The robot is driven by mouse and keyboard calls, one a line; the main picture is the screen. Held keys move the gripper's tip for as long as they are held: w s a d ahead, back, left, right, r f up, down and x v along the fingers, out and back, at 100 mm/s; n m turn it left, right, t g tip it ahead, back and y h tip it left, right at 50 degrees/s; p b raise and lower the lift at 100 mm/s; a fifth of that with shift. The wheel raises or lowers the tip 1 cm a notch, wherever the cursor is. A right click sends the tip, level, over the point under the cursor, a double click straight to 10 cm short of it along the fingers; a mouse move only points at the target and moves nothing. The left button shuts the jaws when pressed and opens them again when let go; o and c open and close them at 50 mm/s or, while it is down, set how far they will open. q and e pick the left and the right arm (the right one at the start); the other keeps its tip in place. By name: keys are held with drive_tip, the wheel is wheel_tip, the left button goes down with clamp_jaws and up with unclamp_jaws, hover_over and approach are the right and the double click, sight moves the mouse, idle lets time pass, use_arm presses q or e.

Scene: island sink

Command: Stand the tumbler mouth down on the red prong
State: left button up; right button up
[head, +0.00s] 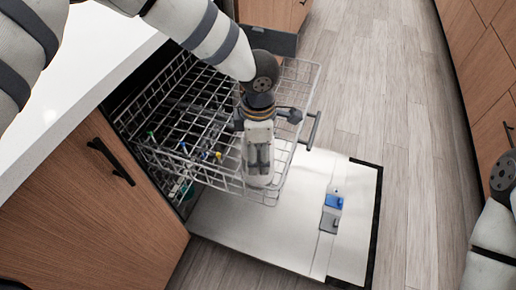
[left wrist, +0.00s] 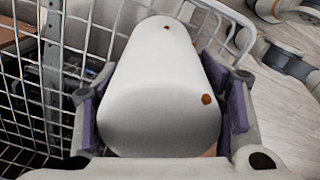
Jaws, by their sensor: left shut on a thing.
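The tumbler (left wrist: 160,85) is white with a few brown spots. It fills the middle of the left wrist view, between the purple finger pads of my left gripper (left wrist: 163,115). The head view shows my left gripper (head: 259,160) pointing down at the front right part of the upper rack, shut on the tumbler (head: 259,181). The tumbler's mouth is not clearly visible. Several small coloured prong tips (head: 205,155) stand in the rack, left of the gripper; I cannot make out for sure which is red. My right gripper is out of view.
The upper dishwasher rack (head: 165,160) is pulled out, its wires close around my left gripper. The open door (head: 260,235) lies below, with a blue and grey detergent compartment (head: 332,205). A white counter (head: 75,75) and wooden cabinet (head: 90,215) border the left. Floor is clear at right.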

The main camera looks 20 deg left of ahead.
use_arm(q)
drive_tip(key=shift+f, duration=0.1)
drive_tip(key=o, duration=1.5)
wheel_tip(320, 180, up, 12)
drive_tip(key=shift+s, duration=0.1)
